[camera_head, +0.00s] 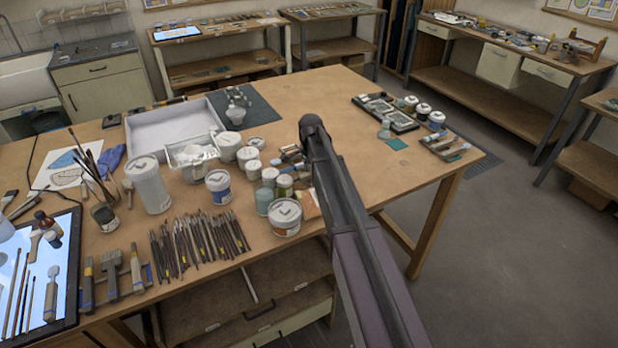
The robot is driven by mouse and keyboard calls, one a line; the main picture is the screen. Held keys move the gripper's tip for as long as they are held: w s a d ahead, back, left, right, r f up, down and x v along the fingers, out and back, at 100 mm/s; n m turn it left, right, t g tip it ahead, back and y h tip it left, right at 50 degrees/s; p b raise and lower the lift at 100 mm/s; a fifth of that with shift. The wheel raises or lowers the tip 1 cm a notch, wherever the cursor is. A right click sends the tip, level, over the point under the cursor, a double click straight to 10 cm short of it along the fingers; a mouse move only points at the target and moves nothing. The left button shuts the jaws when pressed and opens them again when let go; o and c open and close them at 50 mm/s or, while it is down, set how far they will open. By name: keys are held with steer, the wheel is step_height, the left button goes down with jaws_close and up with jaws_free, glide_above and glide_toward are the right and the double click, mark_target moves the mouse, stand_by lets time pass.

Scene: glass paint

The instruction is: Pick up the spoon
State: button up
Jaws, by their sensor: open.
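A pale spoon-shaped tool (51,292) with a rounded upper end lies on the lit panel at the lower left. It is small in the picture, so I cannot be sure that it is the spoon. Several thin brushes lie just left of it on the same panel. My arm rises from the bottom edge to the right of the paint jars, far from this tool. I cannot make out my gripper or its fingertips.
The wooden table (300,90) is crowded at left and front. A row of brushes (200,240), white paint tubs (148,185) and a grey tray (175,130) stand there. A palette set (385,112) lies at right. The table's back middle is clear.

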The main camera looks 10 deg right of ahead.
mark_target(310, 173)
stand_by(0.3)
jaws_close()
steer(key=shift+r, duration=0.2)
step_height(310, 173, up, 10)
steer(key=p, duration=1)
steer(key=shift+f, duration=0.2)
stand_by(0.6)
